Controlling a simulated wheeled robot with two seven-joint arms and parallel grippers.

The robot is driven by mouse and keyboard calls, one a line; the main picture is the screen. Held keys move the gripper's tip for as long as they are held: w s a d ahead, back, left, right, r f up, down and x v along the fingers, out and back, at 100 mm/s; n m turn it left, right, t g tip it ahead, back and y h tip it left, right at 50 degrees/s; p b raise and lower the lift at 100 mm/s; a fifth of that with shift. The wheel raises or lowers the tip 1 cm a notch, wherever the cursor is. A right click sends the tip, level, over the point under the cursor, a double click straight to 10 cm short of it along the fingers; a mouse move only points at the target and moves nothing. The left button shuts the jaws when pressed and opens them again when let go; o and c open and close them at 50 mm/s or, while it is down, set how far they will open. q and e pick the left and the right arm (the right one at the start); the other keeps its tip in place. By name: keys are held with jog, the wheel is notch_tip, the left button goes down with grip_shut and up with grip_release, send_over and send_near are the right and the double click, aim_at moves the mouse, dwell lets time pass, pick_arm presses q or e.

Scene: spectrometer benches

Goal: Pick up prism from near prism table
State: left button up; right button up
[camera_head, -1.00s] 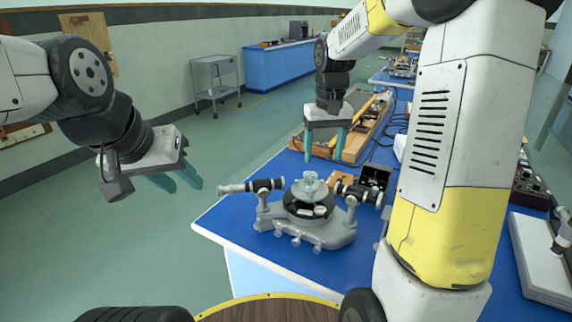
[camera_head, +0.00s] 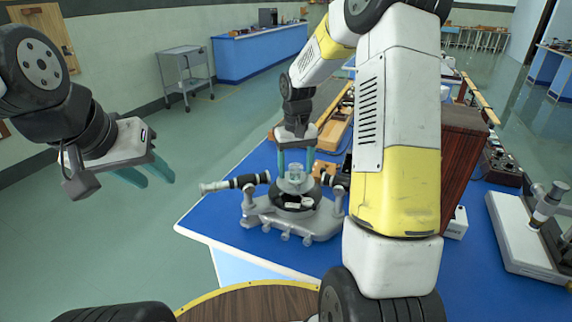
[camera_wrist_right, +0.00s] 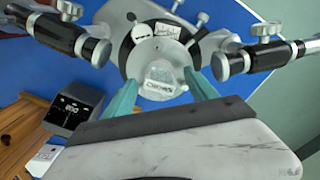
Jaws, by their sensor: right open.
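In the right wrist view a clear glass piece, seemingly the prism (camera_wrist_right: 162,78), shows beside the round disc of the prism table (camera_wrist_right: 158,54). My right gripper (camera_head: 296,164) is open, pointing down just behind the clear pieces in the head view. In the wrist view its fingers (camera_wrist_right: 162,88) lie either side of the glass piece; I cannot tell whether they touch it. My left gripper (camera_head: 157,178) is open and empty over the floor at left.
Two spectrometer tubes, the left one (camera_head: 232,183) and another partly behind my right arm, flank the prism table. A dark box (camera_wrist_right: 72,115) and a wooden board (camera_wrist_right: 22,130) lie close by. A brown wooden box (camera_head: 463,160) stands right of my arm.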

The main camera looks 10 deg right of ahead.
jog(key=c, duration=1.4)
grip_shut()
jog(key=shift+r, duration=0.15)
